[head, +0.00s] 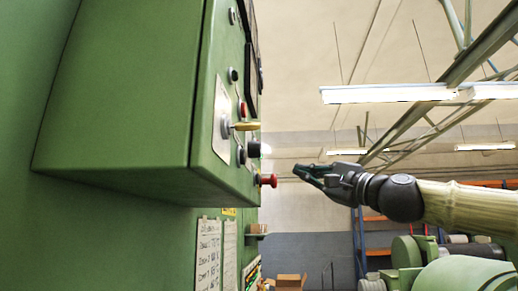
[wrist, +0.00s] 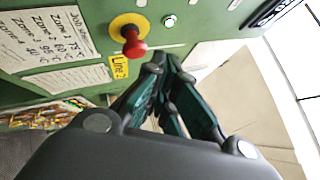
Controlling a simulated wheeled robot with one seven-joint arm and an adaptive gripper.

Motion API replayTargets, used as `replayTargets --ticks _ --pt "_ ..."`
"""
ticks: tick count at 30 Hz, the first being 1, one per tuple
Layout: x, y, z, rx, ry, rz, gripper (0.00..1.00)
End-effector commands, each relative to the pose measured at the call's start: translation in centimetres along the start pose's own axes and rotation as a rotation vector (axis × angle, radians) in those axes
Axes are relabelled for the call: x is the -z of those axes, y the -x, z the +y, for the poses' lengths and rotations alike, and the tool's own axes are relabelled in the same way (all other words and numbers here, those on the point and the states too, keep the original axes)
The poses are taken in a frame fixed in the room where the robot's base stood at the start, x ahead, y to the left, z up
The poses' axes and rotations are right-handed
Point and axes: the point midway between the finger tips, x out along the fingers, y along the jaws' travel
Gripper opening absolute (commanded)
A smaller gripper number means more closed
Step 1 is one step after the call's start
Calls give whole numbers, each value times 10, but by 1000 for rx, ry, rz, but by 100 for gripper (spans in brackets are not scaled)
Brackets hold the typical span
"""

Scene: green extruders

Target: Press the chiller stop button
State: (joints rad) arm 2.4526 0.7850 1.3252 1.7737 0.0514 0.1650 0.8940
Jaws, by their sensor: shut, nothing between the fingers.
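A red mushroom button (head: 267,180) sticks out low on the front of the green control box (head: 120,100). In the wrist view the red mushroom button (wrist: 133,42) sits on a yellow ring. A small red button (head: 242,108) shows higher on the panel. No label that I can read says which is the chiller stop. My gripper (head: 298,172) is shut and empty, its tips pointing at the panel, slightly right of the mushroom button with a gap. In the wrist view my gripper (wrist: 168,62) shows its fingertips right of and below that button.
A yellow knob (head: 246,126) sticks out above the mushroom button. Written sheets (head: 208,255) hang below the box.

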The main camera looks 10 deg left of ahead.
Motion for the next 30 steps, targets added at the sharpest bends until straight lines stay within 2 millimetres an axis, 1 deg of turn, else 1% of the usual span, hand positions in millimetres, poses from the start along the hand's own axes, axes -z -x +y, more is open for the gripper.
replayTargets --ticks 1,3,6,9,22,26,30 --pt "-6 4 -18 20 -4 -8 0" --pt "-14 9 -36 40 -12 -20 0" --pt "-20 14 -53 59 -19 -30 0" --pt "-24 16 -61 68 -21 -35 0" --pt "-26 15 -62 69 -22 -36 0" --pt "-30 9 -58 68 -22 -37 0" --pt "-38 -1 -53 68 -22 -37 0"
